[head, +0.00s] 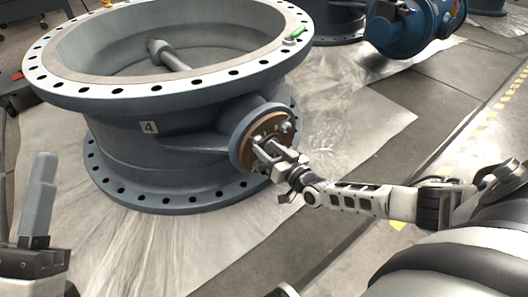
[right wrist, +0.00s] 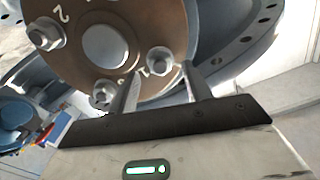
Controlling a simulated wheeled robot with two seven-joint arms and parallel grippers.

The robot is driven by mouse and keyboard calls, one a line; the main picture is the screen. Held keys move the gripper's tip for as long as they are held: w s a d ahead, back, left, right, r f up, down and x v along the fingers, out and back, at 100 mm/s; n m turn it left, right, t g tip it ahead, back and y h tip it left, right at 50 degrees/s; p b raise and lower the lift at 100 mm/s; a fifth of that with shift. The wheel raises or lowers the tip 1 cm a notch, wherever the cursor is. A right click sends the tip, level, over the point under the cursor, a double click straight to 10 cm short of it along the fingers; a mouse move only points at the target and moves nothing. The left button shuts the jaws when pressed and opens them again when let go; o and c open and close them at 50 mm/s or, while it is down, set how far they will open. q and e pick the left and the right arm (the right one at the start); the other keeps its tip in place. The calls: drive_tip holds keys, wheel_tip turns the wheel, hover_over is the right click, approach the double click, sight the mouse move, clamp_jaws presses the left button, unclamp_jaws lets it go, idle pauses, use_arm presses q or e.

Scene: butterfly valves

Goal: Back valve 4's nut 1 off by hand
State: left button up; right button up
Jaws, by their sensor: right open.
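Valve 4 (head: 145,165) is a large blue-grey ring body with a "4" label, lying flat on plastic sheeting. Its side flange has a brown round face (right wrist: 125,75) with several nuts around a central shaft end. Nut 1 (right wrist: 160,60), beside a partly hidden numeral, lies between and just beyond the fingertips of my right gripper (right wrist: 158,78). The gripper is open with one finger on each side; I cannot tell whether either touches the nut. In the head view my right gripper (head: 268,154) reaches the flange face from the right. My left gripper (head: 38,200) is at the left edge, partly cut off.
Another nut (right wrist: 103,93) sits close to the left finger, and a nut by the "2" (right wrist: 45,33) is at upper left. A blue valve part (head: 415,28) lies at the back right. Clear sheeting and floor lie right of valve 4.

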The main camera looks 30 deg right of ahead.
sight(259, 141)
use_arm(q)
drive_tip(key=shift+s+d+r+m+g+h+b, duration=0.1)
drive_tip(key=shift+s+r+m+h, duration=0.15)
drive_tip(key=shift+m+h, duration=0.25)
drive_tip(key=shift+s+r+m+g+h+b, duration=0.1)
drive_tip(key=shift+s+r+m+h, duration=0.05)
drive_tip(key=shift+r+m+h, duration=0.4)
drive_tip(key=shift+s+d+r+m+g+h+b, duration=0.1)
drive_tip(key=shift+s+r+m+h, duration=0.2)
drive_tip(key=shift+m, duration=0.35)
use_arm(e)
drive_tip(key=shift+w+a, duration=0.1)
drive_tip(key=shift+w, duration=1.1)
use_arm(q)
drive_tip(key=shift+w+f, duration=0.1)
drive_tip(key=shift+f, duration=0.05)
drive_tip(key=shift+a, duration=0.1)
use_arm(e)
drive_tip(key=c, duration=1)
